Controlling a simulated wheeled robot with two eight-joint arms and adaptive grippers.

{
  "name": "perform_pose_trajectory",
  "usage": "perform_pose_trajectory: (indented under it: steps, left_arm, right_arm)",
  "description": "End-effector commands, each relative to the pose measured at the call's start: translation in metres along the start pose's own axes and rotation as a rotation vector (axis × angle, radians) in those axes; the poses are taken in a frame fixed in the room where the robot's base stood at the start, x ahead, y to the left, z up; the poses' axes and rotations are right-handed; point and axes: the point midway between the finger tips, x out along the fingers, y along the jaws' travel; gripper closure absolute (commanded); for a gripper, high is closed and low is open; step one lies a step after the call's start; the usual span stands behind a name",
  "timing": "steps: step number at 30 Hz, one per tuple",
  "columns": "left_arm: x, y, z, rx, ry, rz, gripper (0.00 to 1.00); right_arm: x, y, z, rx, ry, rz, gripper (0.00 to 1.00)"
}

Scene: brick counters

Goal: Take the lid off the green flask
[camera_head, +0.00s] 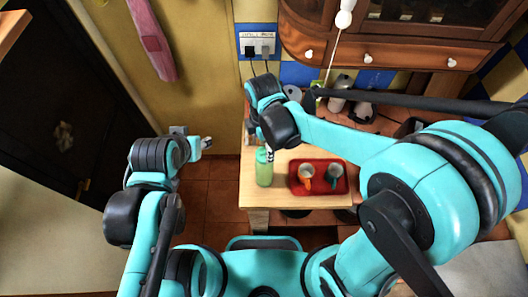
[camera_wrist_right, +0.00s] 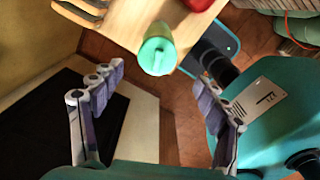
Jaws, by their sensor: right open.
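The green flask (camera_head: 264,175) stands upright near the left edge of the wooden counter. Its top is partly hidden by my right gripper (camera_head: 268,151) in the head view. In the right wrist view the flask (camera_wrist_right: 158,34) is seen from above, with a round green lid (camera_wrist_right: 157,57) on top. My right gripper (camera_wrist_right: 160,80) is open and empty, its fingers spread wide, with the lid beyond the gap between the fingertips and not touched. My left gripper (camera_head: 207,143) is left of the counter, away from the flask; its jaws are too small to judge.
A red tray (camera_head: 319,192) holding two cups, one with orange and one with teal, lies right of the flask. Behind are jars (camera_head: 342,84) and a wall socket (camera_head: 258,44). Open floor (camera_head: 212,188) lies left of the counter (camera_head: 290,200).

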Motion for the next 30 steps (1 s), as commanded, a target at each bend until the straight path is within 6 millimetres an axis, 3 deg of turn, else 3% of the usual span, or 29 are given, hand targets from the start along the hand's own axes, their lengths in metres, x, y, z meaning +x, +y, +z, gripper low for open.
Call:
perform_pose_trajectory:
  steps: [9,19,24,25,30]
  left_arm:
    - [0.002,0.0,0.001,0.0,0.0,0.0,0.6]
    - [0.002,0.0,0.001,0.0,0.0,0.0,0.6]
    - [0.002,0.0,0.001,0.0,0.0,0.0,0.6]
    - [0.002,0.0,0.001,0.0,0.0,0.0,0.6]
    - [0.002,0.0,0.001,0.0,0.0,0.0,0.6]
  right_arm:
    - [0.046,0.004,0.004,0.003,0.0,0.001,0.26]
    - [0.053,0.004,0.004,0.004,0.0,0.002,0.26]
    - [0.053,0.004,0.004,0.004,0.0,0.002,0.7]
    - [0.053,0.004,0.004,0.004,0.0,0.002,0.74]
    - [0.053,0.004,0.004,0.004,0.0,0.002,0.75]
